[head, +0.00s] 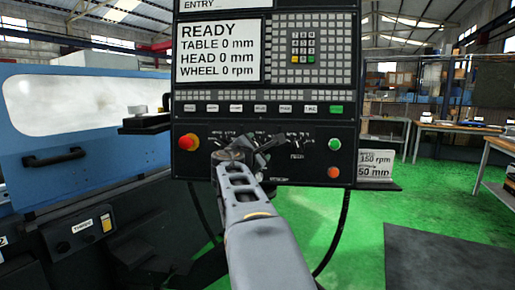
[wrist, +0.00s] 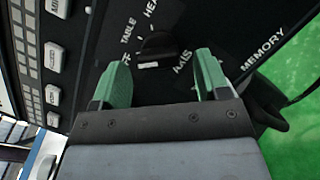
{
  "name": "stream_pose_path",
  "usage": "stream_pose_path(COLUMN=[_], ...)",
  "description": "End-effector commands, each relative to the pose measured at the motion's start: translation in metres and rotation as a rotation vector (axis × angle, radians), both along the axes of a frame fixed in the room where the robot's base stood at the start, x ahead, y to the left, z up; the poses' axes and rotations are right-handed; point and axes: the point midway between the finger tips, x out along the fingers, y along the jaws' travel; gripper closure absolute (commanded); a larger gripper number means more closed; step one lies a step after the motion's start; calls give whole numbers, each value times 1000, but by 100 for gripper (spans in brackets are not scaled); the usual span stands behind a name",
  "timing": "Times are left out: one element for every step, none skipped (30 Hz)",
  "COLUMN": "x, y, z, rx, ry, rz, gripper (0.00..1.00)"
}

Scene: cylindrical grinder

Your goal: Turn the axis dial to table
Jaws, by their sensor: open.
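The axis dial (wrist: 157,48) is a dark round knob on the black control panel, in the wrist view. Labels around it include TABLE, part of HEAD and a partly hidden OFF. A white mark shows on the dial's lower left side, nearer OFF than TABLE. My gripper (wrist: 163,62) is open, with its two green fingers on either side of the dial; I cannot tell whether they touch it. In the head view my gripper (head: 262,152) is at the lower middle of the panel and covers the dial there.
In the head view the panel (head: 345,115) carries a red button (head: 188,142), a green button (head: 335,144) and an orange button (head: 334,172). Its screen (head: 217,52) reads READY, TABLE 0 mm.

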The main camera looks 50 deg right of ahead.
Motion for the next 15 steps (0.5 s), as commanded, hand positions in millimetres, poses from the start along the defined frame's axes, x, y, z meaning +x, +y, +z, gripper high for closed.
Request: stream_pose_path(x=[3,4,5,6,7,8,8,9,9,9,9,9,9,9,9], y=[-5,-8,-11,-13,-14,-16,-17,-17,-18,-18,-19,-19,-19,-19,-19], z=[0,0,0,0,0,0,0,0,0,0,0,0,0,0,0], rx=[0,0,0,-1,0,-1,-1,-1,-1,-1,-1,-1,-1,-1,-1], ry=[1,1,1,1,1,1,1,1,0,0,0,0,0,0,0], rz=[0,0,0,-1,0,1,1,2,2,2,2,2,2,2,2], gripper=[31,31,31,31,31,31,31,31,31,31,31,31,31,31,31])
